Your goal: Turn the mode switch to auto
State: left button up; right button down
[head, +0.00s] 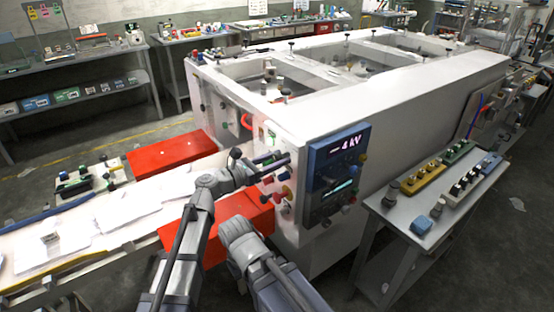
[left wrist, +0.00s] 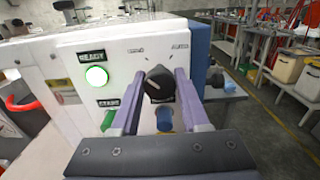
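The mode switch is a black round knob (left wrist: 160,84) on the machine's white panel in the left wrist view. Small labels stand above it to the left and right; they are too small to read surely. The knob's grip looks tilted slightly off upright. My left gripper (left wrist: 157,88) is open, with one finger on each side of the knob. The right finger is very close to it; I cannot tell whether it touches. In the head view my left gripper (head: 268,164) is at the machine's panel and hides the knob.
A lit green READY lamp (left wrist: 96,77) and a START label are left of the knob. A blue button (left wrist: 164,119) sits below it. A blue display unit (head: 337,172) is on the machine right of my gripper. A side table (head: 420,225) stands further right.

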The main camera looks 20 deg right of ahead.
pick_arm(q)
grip_shut()
dwell(0.3)
jog(key=m, duration=0.9)
jog(key=shift+m, duration=0.3)
jog(key=m, duration=0.4)
jog(key=shift+m, duration=2.1)
